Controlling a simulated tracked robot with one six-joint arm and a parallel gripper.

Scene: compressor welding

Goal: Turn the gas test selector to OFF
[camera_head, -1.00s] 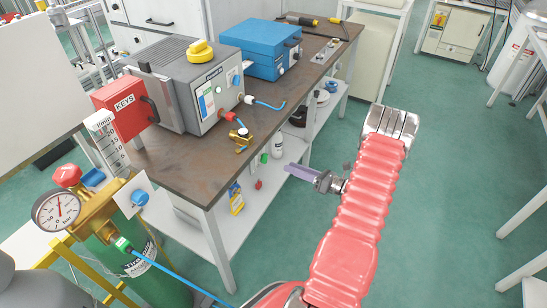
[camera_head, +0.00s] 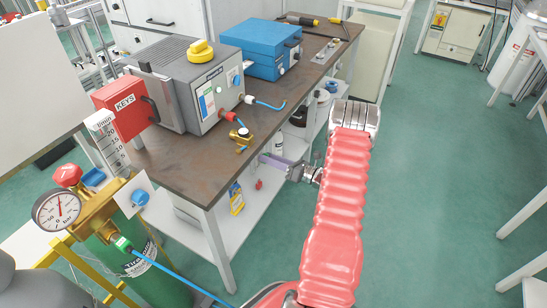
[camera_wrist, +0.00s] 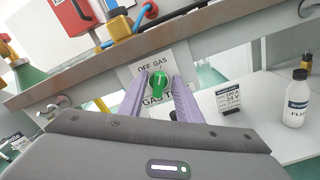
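The gas test selector is a green knob (camera_wrist: 157,83) on a white plate (camera_wrist: 142,69) on the workbench's side, in the wrist view. Printing reading "OFF GAS" shows above the knob, and "GAS T" shows below, partly covered. I cannot tell for sure which position it is at. My gripper (camera_wrist: 159,88) has its two purple fingers apart, one on each side of the knob in the picture. I cannot tell if they touch it. In the head view my gripper (camera_head: 268,160) is beside the bench edge, and the selector is hidden there.
The workbench (camera_head: 180,168) carries a grey machine (camera_head: 165,85), a red KEYS box (camera_head: 121,105), a blue case (camera_head: 262,50) and a brass valve (camera_head: 242,138). A gas cylinder (camera_head: 150,280) with a gauge stands at left. A white bottle (camera_wrist: 297,98) stands on the lower shelf. Floor at right is clear.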

